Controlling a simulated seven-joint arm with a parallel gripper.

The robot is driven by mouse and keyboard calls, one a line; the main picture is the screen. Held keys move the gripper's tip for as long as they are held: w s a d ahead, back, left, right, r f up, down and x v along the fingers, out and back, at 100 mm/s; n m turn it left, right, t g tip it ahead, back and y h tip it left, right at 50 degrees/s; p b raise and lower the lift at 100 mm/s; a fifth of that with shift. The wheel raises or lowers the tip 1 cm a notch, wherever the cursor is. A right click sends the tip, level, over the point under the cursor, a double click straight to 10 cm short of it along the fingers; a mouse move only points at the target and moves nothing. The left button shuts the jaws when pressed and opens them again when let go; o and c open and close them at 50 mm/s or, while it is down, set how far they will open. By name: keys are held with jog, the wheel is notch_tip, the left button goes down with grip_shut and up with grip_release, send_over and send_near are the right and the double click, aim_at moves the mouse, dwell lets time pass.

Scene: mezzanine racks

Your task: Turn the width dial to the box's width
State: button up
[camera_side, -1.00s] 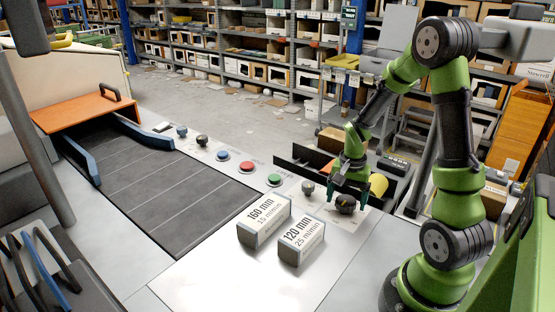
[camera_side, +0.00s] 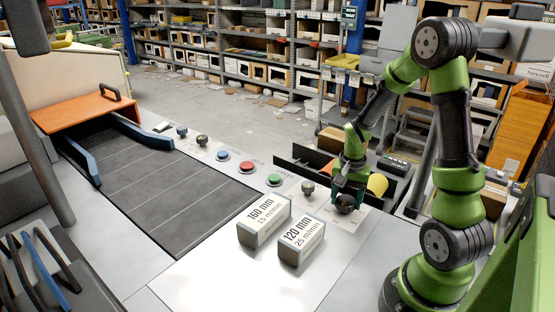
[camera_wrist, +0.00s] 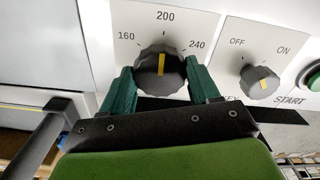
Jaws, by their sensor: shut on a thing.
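The width dial (camera_wrist: 158,72) is a black scalloped knob with a yellow pointer line, on a plate marked 160, 200 and 240. Its line points almost straight up, at about 200. My gripper (camera_wrist: 162,85) has its two green fingers closed on either side of the dial. In the side view the dial (camera_side: 345,206) is partly hidden under my gripper (camera_side: 348,194). Two grey boxes stand on the bench to the left: one labelled 160 mm, 15 m/min (camera_side: 263,221), the other 120 mm, 25 m/min (camera_side: 301,239).
A key switch (camera_wrist: 260,82) marked OFF and ON sits right of the dial, beside a green START button (camera_wrist: 314,77). Green (camera_side: 274,180) and red (camera_side: 247,167) buttons line the panel. The belt (camera_side: 165,190) is empty. A yellow roll (camera_side: 378,185) is close behind my gripper.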

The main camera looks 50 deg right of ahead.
aim_at(346, 200)
jog(key=n, duration=1.1)
jog(key=shift+n, duration=0.4)
jog(key=n, duration=1.1)
jog(key=shift+n, duration=0.4)
jog(key=o, duration=1.1)
jog(key=shift+c, duration=0.2)
jog(key=shift+r, duration=0.1)
notch_tip(346, 200, up, 17)
